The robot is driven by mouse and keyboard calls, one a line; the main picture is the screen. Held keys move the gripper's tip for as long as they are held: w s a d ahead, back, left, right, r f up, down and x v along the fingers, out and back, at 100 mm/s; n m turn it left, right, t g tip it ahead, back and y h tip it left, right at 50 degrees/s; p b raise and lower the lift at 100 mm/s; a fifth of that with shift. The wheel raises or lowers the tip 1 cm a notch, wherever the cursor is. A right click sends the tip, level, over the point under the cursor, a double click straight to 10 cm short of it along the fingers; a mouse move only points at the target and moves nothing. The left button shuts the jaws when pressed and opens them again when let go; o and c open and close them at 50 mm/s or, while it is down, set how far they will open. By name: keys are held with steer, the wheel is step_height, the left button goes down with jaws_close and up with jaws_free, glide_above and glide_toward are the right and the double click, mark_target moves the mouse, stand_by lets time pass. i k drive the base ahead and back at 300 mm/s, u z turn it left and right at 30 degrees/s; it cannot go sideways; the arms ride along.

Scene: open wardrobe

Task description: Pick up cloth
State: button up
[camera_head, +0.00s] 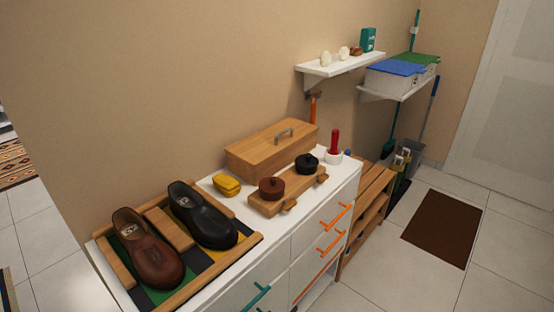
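A small yellow folded-looking piece (227,185) lies on the white cabinet top (213,278), between the shoe tray and a wooden block; I cannot tell whether it is a cloth or a sponge. A flat blue piece (396,68) and a flat green piece (420,59), which may be cloths or lids, lie on top of light boxes on the lower wall shelf. My gripper is not in view.
A brown shoe (147,255) and a black shoe (203,222) stand in a wooden tray (190,290). Two round tins (271,188) (307,162) sit on a wooden block, before a wooden box (270,148). A brown mat (443,228) lies on open tiled floor.

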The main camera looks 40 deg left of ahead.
mark_target(229, 186)
steer(key=u, duration=0.5)
steer(key=i, duration=1.2)
steer(key=u, duration=1.7)
steer(key=i, duration=0.65)
steer(key=u, duration=0.75)
